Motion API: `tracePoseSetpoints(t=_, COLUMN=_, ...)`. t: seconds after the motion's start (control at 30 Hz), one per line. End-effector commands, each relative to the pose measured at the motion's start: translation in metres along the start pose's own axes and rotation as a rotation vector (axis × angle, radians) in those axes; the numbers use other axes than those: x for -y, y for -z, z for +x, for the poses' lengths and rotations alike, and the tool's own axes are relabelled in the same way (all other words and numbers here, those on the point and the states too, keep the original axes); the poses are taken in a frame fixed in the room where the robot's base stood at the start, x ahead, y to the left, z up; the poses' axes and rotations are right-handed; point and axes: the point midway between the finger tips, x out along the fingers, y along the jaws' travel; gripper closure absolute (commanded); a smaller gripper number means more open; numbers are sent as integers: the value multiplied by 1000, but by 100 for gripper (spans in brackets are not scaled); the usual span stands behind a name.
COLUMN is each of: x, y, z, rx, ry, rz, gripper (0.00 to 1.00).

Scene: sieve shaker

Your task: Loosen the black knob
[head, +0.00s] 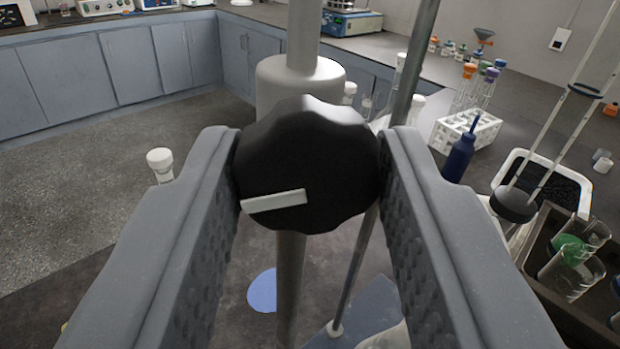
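The black knob (305,150) is round with a lobed edge and sits in the middle of the view. A white bar mark (274,201) lies on the lower left of its face, nearly level and slightly higher at its right end. My gripper (308,168) has one finger on each side of the knob. Both ridged fingers meet the knob's left and right edges with no clear gap, so it looks shut on the knob. The knob hides the part of the upright post (289,285) behind it.
A thin metal rod (414,60) slants close behind the knob on the right. A white cylinder (292,85) is on the post above. At right are a test tube rack (455,136), a blue bottle (461,158) and a dark tray (545,292) with beakers. Open floor (80,180) lies left.

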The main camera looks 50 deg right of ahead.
Motion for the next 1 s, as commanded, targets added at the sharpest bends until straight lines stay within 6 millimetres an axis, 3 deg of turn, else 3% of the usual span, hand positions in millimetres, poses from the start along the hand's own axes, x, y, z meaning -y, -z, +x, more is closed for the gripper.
tracePoseSetpoints(t=0.27, x=2, y=0, z=-1, rx=-4, ry=4, rz=-28, gripper=89)
tracePoseSetpoints(t=0.7, x=3, y=-2, z=-2, rx=-47, ry=5, rz=-389, gripper=89)
tracePoseSetpoints(t=1.0, x=4, y=0, z=-3, rx=-51, ry=6, rz=-426, gripper=89)
